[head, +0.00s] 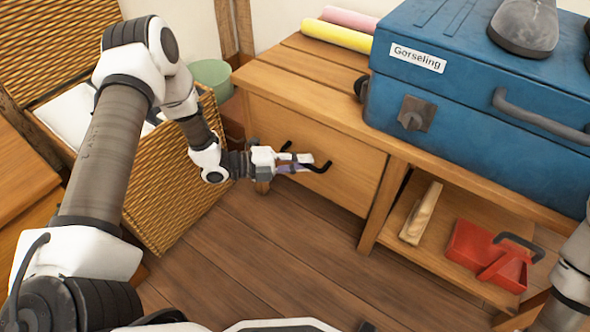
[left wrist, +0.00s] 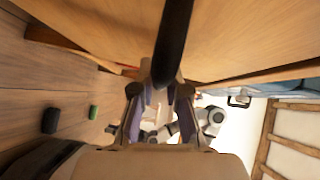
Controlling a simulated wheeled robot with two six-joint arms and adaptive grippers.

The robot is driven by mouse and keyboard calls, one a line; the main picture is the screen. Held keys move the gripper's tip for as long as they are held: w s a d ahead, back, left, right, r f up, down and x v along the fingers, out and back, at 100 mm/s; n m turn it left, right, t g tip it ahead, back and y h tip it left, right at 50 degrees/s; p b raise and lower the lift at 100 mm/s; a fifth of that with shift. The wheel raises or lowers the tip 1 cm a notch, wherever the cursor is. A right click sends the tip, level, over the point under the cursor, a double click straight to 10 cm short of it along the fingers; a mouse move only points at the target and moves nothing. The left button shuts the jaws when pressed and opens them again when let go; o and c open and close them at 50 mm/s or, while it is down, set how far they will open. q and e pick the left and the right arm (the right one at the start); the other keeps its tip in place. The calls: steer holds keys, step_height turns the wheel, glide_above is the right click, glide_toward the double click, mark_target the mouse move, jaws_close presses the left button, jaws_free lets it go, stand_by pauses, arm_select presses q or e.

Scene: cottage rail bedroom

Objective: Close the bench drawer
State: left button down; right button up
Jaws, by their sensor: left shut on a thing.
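The bench drawer (head: 340,172) is a wooden front at the left part of the wooden bench, with a dark bar handle (head: 320,167). The front looks about flush with the bench frame; a small gap is hard to tell. My left gripper (head: 297,163) is at the handle, reaching in from the left. In the left wrist view, the dark handle (left wrist: 173,40) runs between the fingers of my left gripper (left wrist: 160,97), which are shut on it. The gripper hides part of the handle in the head view. My right gripper is out of view.
A blue case (head: 460,90) labelled "Gorseling" and rolled yellow (head: 337,36) and pink (head: 350,19) items lie on the bench. A red dustpan-like item (head: 475,252) and a wooden block (head: 420,213) sit on the lower shelf. A wicker basket (head: 165,190) stands left, near my arm.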

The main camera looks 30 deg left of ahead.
arm_select(q)
steer(key=c, duration=1.5)
jaws_free()
steer(key=shift+w+a+r, duration=0.1)
steer(key=shift+w, duration=0.1)
steer(key=shift+c, duration=0.2)
steer(key=o, duration=0.4)
steer(key=shift+w, duration=0.1)
steer(key=shift+c, duration=0.2)
steer(key=v, duration=1.1)
steer(key=shift+s+a, duration=0.25)
steer(key=shift+s, duration=0.1)
